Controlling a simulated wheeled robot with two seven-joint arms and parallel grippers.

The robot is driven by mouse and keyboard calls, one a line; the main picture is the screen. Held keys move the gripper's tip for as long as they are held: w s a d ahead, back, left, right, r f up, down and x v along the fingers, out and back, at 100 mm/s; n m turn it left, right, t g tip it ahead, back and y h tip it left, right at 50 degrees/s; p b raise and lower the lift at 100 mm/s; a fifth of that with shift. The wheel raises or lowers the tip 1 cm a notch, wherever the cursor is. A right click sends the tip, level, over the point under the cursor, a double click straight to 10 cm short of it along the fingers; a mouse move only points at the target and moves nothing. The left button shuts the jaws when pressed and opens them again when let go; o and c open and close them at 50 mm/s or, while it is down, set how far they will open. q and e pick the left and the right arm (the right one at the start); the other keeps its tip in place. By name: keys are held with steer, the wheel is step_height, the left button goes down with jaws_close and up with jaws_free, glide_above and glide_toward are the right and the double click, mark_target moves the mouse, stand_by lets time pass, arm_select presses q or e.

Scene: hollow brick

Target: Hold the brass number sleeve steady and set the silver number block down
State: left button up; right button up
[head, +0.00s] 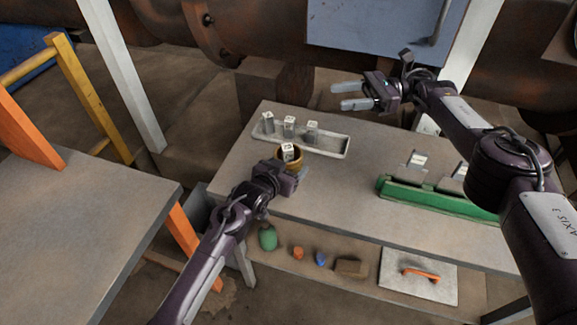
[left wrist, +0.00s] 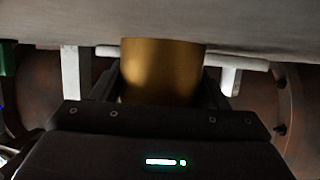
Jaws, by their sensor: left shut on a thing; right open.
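The brass number sleeve (left wrist: 160,72) stands on the table between the fingers of my left gripper (head: 289,170). It also shows in the head view (head: 296,155) as a brass ring. My left gripper is shut on it. The silver number block (head: 289,152) stands in the sleeve's opening, its pale numbered top showing above the rim; its lower part is hidden. My right gripper (head: 350,96) is open and empty, raised above the far side of the table, well apart from the sleeve and block.
A pale tray (head: 330,144) behind the sleeve holds several silver number blocks. A green rack (head: 430,196) with silver pieces stands at the right. The middle of the table is clear.

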arm_select(q)
steer(key=o, duration=1.4)
steer(key=v, duration=1.2)
steer(key=shift+s+f, duration=0.1)
